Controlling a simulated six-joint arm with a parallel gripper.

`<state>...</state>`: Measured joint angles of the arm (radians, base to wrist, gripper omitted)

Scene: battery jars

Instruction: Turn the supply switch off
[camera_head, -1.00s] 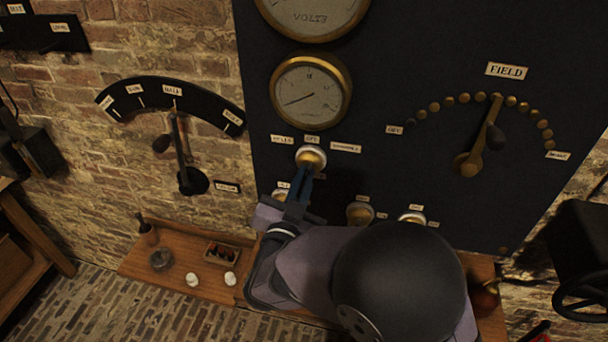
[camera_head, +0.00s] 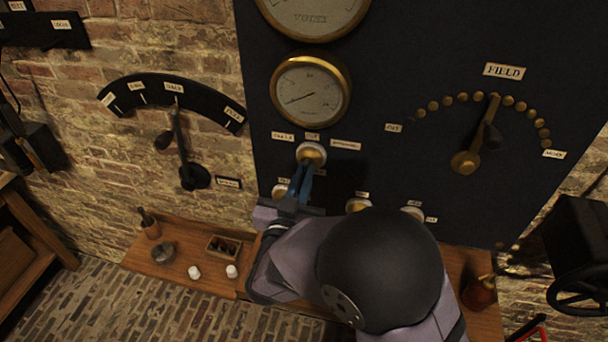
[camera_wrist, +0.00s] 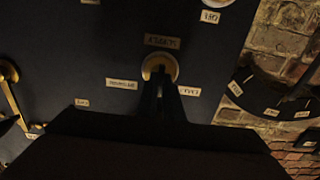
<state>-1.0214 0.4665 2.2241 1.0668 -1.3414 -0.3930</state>
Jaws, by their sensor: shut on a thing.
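The supply switch (camera_head: 311,154) is a round brass-and-pale knob on the dark panel, below the smaller dial. It also shows in the wrist view (camera_wrist: 160,66), next to an upside-down plate that appears to read SUPPLY (camera_wrist: 162,41). Small plates stand around its upper side: one at left (camera_head: 283,137), an OFF plate (camera_head: 312,136) at top, and one at right (camera_head: 345,145). My gripper (camera_head: 306,172) is shut on the knob, its narrow blue fingers reaching up from below. The fingers cover the knob's middle, so I cannot tell which plate it points to.
More brass knobs (camera_head: 358,205) sit below on the panel, partly hidden by my arm. A field lever (camera_head: 478,150) is at right, and a wall lever (camera_head: 181,150) at left. A wooden shelf (camera_head: 205,283) with small items runs below.

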